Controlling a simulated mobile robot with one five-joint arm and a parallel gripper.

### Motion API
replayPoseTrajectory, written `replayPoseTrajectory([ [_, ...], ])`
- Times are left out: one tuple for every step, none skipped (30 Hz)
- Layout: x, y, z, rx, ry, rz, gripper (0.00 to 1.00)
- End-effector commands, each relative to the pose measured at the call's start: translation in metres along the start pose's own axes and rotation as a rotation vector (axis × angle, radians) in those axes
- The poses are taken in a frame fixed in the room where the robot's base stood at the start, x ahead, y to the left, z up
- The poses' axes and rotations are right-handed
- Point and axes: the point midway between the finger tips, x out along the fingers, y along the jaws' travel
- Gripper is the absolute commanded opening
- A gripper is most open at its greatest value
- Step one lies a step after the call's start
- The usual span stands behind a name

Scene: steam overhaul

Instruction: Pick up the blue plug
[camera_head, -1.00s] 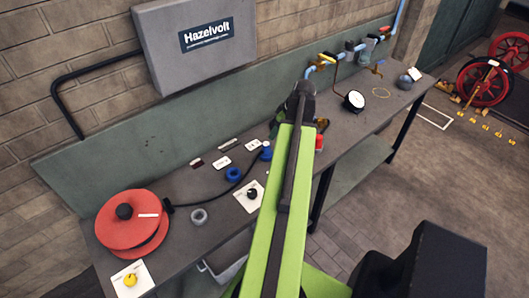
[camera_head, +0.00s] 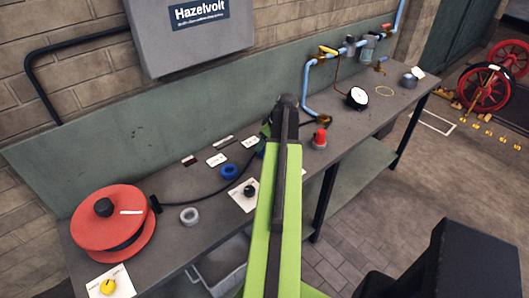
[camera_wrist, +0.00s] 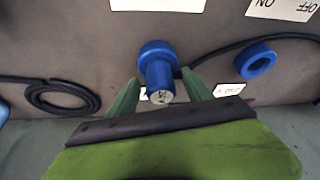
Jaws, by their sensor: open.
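The blue plug (camera_wrist: 158,66) has a wide round collar and a narrower body with a pale, pinned end face. It shows in the wrist view between the two green fingers of my gripper (camera_wrist: 160,78). The fingers are open, one on each side of the plug. I cannot tell whether either finger touches it. A black cable runs along the bench beside it. In the head view my arm hides nearly all of the plug and most of the gripper.
A blue ring (camera_head: 229,172) lies near the plug, and it also shows in the wrist view (camera_wrist: 258,57). A red cable reel (camera_head: 92,228), a grey ring (camera_head: 189,216), a black knob (camera_head: 249,190) and a red-topped item (camera_head: 320,138) stand on the bench (camera_head: 165,262).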

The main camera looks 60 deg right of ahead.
Motion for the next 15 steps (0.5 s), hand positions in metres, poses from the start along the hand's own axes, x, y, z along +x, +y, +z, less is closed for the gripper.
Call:
replayPoseTrajectory([
  [0.0077, 0.0000, 0.0011, 0.000, 0.000, 0.000, 0.59],
  [0.0072, -0.0001, 0.0005, 0.000, 0.000, 0.000, 0.59],
  [0.0059, -0.0002, -0.0002, 0.000, 0.000, 0.000, 0.59],
  [0.0049, -0.0003, -0.0004, 0.000, 0.000, 0.000, 0.59],
  [0.0044, -0.0003, -0.0006, 0.000, 0.000, 0.000, 0.59],
  [0.0043, -0.0004, -0.0006, 0.000, 0.000, 0.000, 0.59],
  [0.0043, -0.0004, -0.0007, 0.000, 0.000, 0.000, 0.59],
  [0.0042, -0.0005, -0.0007, 0.000, 0.000, 0.000, 0.55],
  [0.0042, -0.0005, -0.0007, -0.001, 0.000, 0.000, 0.50],
  [0.0042, -0.0005, -0.0007, -0.001, 0.000, 0.000, 0.46],
  [0.0042, -0.0005, -0.0007, -0.001, 0.000, 0.000, 0.42],
  [0.0042, -0.0006, -0.0008, -0.001, 0.000, 0.000, 0.37],
  [0.0042, -0.0006, -0.0008, -0.001, 0.000, 0.000, 0.33],
  [0.0042, -0.0006, -0.0008, -0.001, 0.000, 0.000, 0.29],
  [0.0043, -0.0006, -0.0008, -0.001, 0.000, 0.000, 0.24],
])
